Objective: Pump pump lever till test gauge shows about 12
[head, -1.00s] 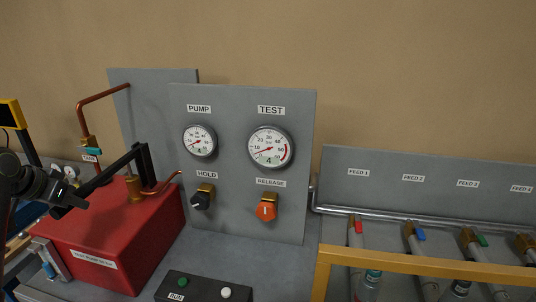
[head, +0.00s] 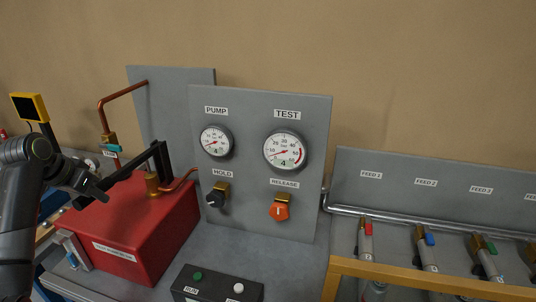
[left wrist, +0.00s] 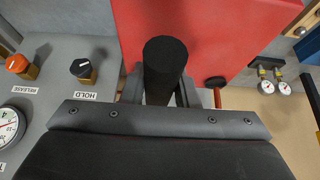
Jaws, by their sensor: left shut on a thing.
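The black pump lever (head: 128,178) slopes down to the left from its upright link above the red pump box (head: 150,225). My left gripper (head: 88,198) is shut on the lever near its free end. In the left wrist view the lever's round black end (left wrist: 165,60) stands between the fingers of my left gripper (left wrist: 160,92). The test gauge (head: 286,150) on the grey panel has its needle low, toward the lower left, with a "4" on its face. My right gripper is out of view.
Below the gauges are the black hold knob (head: 216,198) and the orange release knob (head: 279,211). A dark button box (head: 205,286) stands at the front. Feed valves (head: 365,240) behind a yellow rail (head: 430,280) are at the right.

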